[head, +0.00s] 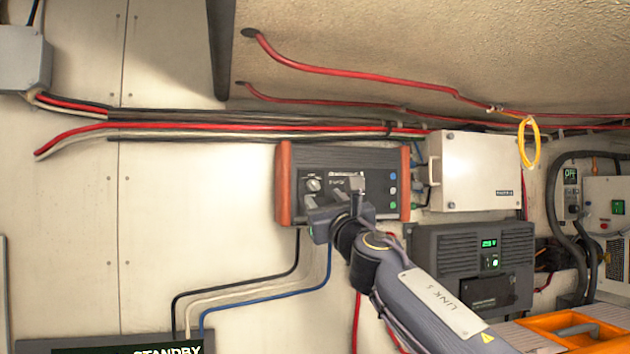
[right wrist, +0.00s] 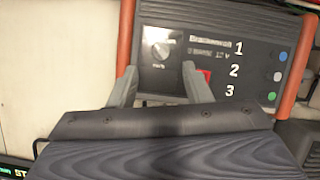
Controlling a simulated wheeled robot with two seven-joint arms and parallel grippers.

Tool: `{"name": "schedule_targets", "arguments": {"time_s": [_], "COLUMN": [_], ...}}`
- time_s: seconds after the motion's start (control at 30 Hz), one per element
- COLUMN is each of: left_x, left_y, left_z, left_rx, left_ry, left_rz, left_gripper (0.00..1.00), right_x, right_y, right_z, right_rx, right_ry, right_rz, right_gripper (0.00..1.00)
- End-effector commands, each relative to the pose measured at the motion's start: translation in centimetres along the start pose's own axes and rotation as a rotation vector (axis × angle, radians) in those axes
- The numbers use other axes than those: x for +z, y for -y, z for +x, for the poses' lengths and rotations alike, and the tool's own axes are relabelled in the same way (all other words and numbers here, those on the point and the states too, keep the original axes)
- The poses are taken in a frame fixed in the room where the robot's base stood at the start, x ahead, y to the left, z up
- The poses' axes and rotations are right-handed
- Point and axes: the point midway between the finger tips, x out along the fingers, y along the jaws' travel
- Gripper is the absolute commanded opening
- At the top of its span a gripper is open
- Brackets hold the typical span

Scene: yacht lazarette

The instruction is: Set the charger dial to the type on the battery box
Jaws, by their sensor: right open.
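The charger (head: 382,160) is a dark box with orange-red end caps on the back wall. Its round dial (head: 314,184) with a light pointer shows left of centre, and it also shows in the right wrist view (right wrist: 162,50). My right gripper (head: 335,197) is in front of the charger's lower half. In the right wrist view its open, empty fingers (right wrist: 162,84) stand apart just below the dial; no contact with it shows. Numbers 1, 2 and 3 and a red patch (right wrist: 204,76) are right of the dial. No battery label is readable. My left gripper is not in view.
A white box (head: 478,170) is right of the charger, above a dark unit (head: 472,258) with a green display. An orange case (head: 575,325) is at lower right. A STANDBY display (head: 125,349) is at lower left. Cables run above and below the charger.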

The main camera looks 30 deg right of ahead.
Motion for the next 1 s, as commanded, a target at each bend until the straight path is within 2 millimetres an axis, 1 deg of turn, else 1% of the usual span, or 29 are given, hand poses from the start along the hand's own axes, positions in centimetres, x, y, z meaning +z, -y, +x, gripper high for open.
{"name": "schedule_targets", "arguments": {"time_s": [0.03, 0.1, 0.3, 0.47, 0.7, 0.73, 0.77, 1.0], "left_x": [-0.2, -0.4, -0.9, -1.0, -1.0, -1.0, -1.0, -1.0], "left_y": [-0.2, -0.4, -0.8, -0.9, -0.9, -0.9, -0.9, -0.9], "left_z": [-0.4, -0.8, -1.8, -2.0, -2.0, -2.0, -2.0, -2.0], "left_rx": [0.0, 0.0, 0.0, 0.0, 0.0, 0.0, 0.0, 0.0], "left_ry": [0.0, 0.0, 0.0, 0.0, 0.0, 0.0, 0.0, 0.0], "left_rz": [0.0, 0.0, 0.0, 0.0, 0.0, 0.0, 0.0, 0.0], "left_gripper": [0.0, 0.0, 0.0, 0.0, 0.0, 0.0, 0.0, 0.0], "right_x": [0.0, 0.1, 0.1, -0.1, -0.1, -0.1, -0.1, -0.1], "right_y": [0.0, 0.1, 0.1, 0.1, 0.1, 0.1, 0.1, 0.1], "right_z": [1.1, 2.3, 5.0, 6.0, 6.0, 6.0, 6.0, 6.0], "right_rx": [-0.002, -0.002, -0.003, -0.002, -0.002, -0.002, -0.002, -0.003], "right_ry": [-0.003, -0.004, -0.004, -0.003, -0.002, -0.002, -0.002, -0.002], "right_rz": [-0.003, -0.002, 0.002, 0.006, 0.007, 0.007, 0.007, 0.007], "right_gripper": [0.44, 0.44, 0.44, 0.44, 0.44, 0.43, 0.39, 0.08]}}
